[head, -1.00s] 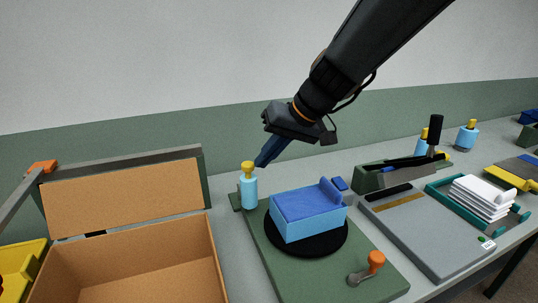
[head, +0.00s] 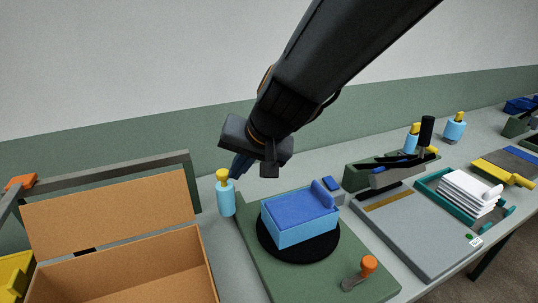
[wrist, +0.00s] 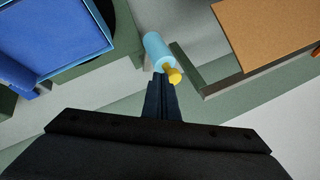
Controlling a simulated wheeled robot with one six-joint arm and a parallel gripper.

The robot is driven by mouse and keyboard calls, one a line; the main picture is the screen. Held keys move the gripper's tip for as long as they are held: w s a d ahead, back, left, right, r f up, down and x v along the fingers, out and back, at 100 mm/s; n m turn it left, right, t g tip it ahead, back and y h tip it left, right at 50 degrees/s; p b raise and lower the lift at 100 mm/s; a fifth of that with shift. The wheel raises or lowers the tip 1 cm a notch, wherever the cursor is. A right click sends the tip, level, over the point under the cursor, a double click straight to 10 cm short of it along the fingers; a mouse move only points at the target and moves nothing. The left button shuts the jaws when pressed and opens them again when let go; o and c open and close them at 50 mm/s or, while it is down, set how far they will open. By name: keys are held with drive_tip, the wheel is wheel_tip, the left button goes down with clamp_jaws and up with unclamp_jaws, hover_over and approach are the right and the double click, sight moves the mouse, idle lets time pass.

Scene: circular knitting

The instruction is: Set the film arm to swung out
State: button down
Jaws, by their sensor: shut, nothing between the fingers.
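A light blue roll (head: 226,198) with a yellow knob on top (head: 223,175) stands upright at the back left corner of a green base (head: 300,278). I take it for the film roll; the arm carrying it is not clearly visible. It also shows in the wrist view (wrist: 158,50), its yellow knob (wrist: 174,74) pointing toward me. My gripper (head: 237,175) is shut and empty, its dark blue fingers just right of and behind the knob. In the wrist view the fingertips (wrist: 161,80) end beside the knob. I cannot tell whether they touch it.
A blue box (head: 300,215) sits on a black turntable (head: 265,250) on the base, with an orange-knobbed crank (head: 368,265) in front. A grey sealing device (head: 410,235) stands right.

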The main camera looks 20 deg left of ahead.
drive_tip(key=shift+s+a+p, duration=0.15)
drive_tip(key=shift+s+a, duration=0.3)
drive_tip(key=shift+a, duration=0.2)
drive_tip(key=shift+s+a+p, duration=0.15)
drive_tip(key=shift+s+a, duration=0.25)
drive_tip(key=shift+a, duration=0.25)
drive_tip(key=shift+s+a, duration=0.1)
drive_tip(key=shift+a, duration=0.05)
drive_tip(key=shift+s+a, duration=0.1)
drive_tip(key=shift+a, duration=0.1)
drive_tip(key=shift+d, duration=0.15)
drive_tip(key=b, duration=0.1)
approach(220, 176)
drive_tip(key=s+d+r, duration=0.1)
drive_tip(key=d+r, duration=0.1)
drive_tip(key=s+d+r, duration=0.1)
drive_tip(key=d, duration=0.1)
drive_tip(key=shift+s, duration=0.3)
drive_tip(key=shift+f, duration=0.15)
